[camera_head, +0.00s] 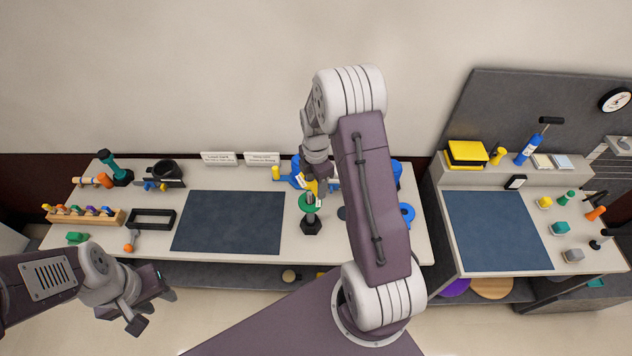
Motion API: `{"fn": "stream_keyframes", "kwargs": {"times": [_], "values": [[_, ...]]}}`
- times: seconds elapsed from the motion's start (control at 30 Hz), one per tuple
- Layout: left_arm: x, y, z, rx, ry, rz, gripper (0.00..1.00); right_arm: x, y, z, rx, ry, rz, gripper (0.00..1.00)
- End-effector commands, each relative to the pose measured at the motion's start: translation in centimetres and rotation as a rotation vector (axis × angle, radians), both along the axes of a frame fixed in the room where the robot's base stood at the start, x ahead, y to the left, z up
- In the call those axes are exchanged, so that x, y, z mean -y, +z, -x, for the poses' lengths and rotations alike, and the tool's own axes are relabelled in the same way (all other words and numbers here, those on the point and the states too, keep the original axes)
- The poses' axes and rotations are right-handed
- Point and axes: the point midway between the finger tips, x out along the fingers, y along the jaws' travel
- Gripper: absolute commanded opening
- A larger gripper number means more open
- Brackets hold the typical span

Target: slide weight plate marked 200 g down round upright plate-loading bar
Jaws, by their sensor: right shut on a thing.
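An upright plate-loading bar with a dark base (311,227) stands on the left table, right of the blue mat. A green disc (307,204), which looks like the weight plate, is around or directly at the bar above the base. Its 200 g marking is too small to read. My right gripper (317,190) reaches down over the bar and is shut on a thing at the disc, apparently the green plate. Yellow parts beside the fingers partly hide the grip. My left gripper (153,311) is open and empty, in front of the table at lower left.
A blue mat (228,222) lies left of the bar. Blue round items (407,213) are partly hidden behind my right arm. A peg rack (84,216), a black frame (152,219) and tools fill the table's left end. A second table with a mat (497,231) stands right.

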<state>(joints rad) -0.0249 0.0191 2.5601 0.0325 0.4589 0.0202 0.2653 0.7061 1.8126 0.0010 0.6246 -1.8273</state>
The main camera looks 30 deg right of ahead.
Motion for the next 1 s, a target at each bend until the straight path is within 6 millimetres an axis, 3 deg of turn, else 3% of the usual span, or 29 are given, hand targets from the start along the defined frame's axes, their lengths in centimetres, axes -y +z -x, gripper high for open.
{"fn": "stream_keyframes", "kwargs": {"times": [0.27,0.7,1.0], "values": [[0.0,-0.6,0.0,0.000,0.000,0.000,0.36,0.0,-0.9,0.0,0.000,-0.002,0.000,0.03],[0.0,-4.1,0.0,0.000,0.000,0.000,0.36,0.0,-5.8,0.0,0.000,-0.002,0.000,0.03],[0.0,-4.2,0.0,0.000,0.000,0.000,0.36,0.0,-6.2,0.0,0.001,-0.002,0.000,0.03]]}}
